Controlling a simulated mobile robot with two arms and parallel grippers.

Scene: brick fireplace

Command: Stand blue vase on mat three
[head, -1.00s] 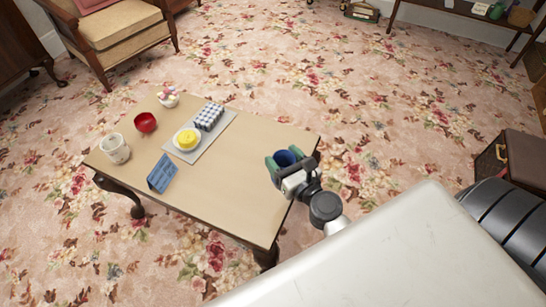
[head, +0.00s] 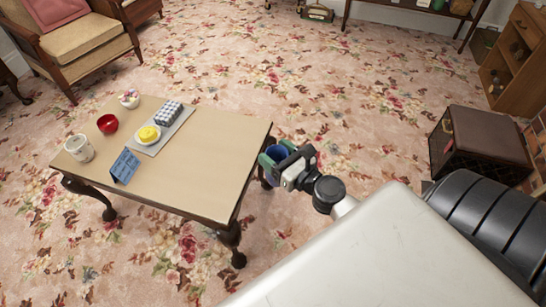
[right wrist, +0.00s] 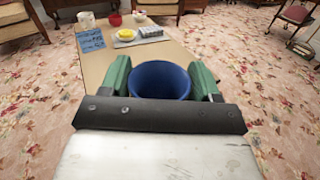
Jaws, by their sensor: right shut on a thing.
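The blue vase (head: 277,153) is between the green-padded fingers of my right gripper (head: 279,160), which is shut on it. In the head view the vase is just beyond the right edge of the wooden table (head: 205,165). In the right wrist view the vase's open round mouth (right wrist: 160,82) faces the camera, and its lower part is hidden. On the table a grey mat (head: 150,147) bears a yellow round thing on a white plate (head: 149,134) and a checked block (head: 171,114). I see no number on the mat. My left gripper does not show.
A blue card (head: 125,165), a pale mug (head: 79,148), a red bowl (head: 107,124) and a small white cup (head: 130,98) stand on the table's left part. Its right part is bare. Armchairs are behind; a brown case (head: 482,145) is at right.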

